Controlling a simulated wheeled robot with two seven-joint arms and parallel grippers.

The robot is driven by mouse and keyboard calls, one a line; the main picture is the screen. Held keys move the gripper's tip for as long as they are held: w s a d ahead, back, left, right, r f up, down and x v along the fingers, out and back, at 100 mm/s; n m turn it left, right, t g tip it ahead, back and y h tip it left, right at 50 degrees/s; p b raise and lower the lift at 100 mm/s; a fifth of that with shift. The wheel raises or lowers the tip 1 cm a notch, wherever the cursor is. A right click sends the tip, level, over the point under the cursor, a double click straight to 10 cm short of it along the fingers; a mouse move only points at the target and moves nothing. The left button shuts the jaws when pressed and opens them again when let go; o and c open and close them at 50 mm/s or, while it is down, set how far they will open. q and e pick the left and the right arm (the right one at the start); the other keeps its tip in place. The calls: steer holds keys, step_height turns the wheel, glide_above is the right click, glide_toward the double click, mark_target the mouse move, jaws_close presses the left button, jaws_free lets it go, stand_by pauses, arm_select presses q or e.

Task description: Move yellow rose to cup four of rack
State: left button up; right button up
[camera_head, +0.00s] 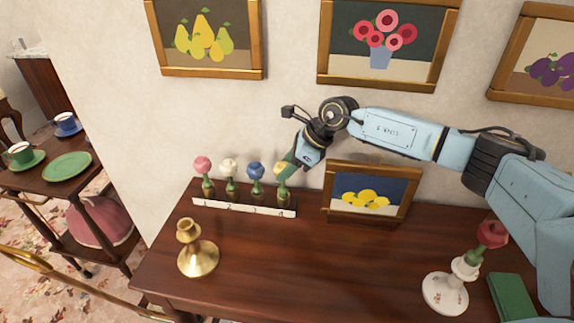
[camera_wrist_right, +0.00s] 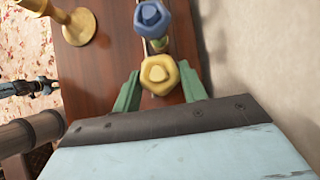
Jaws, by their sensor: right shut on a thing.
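The yellow rose (camera_head: 280,168) is at the right end of the white-fronted rack (camera_head: 243,207), upright over the fourth cup from the left (camera_head: 284,198). Its stem appears to be in that cup, but I cannot tell how deep. My right gripper (camera_head: 288,164) is shut on the rose. In the right wrist view the yellow bloom (camera_wrist_right: 159,74) sits between the green fingers, with the blue rose (camera_wrist_right: 152,18) just beyond. What looks like my left gripper (camera_wrist_right: 46,86) shows small at the left edge of the right wrist view; its jaw state is unclear.
Pink (camera_head: 203,164), white (camera_head: 229,168) and blue (camera_head: 255,170) roses stand in the rack's other cups. A brass candlestick (camera_head: 198,255) stands in front. A framed lemon picture (camera_head: 368,194) is right of the rack. A red rose (camera_head: 491,234) stands in a white holder near a green book (camera_head: 512,298).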

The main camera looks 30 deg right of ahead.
arm_select(q)
steer(key=shift+f, duration=0.35)
arm_select(e)
steer(key=shift+f, duration=0.45)
steer(key=o, duration=0.9)
arm_select(q)
steer(key=shift+w+a+r, duration=0.15)
steer(key=shift+a+r, duration=0.2)
steer(key=shift+a, duration=0.4)
arm_select(e)
steer(key=v, duration=1.3)
arm_select(q)
steer(key=shift+a, duration=0.2)
arm_select(e)
steer(key=shift+d+r, duration=0.1)
steer(key=shift+r, duration=0.05)
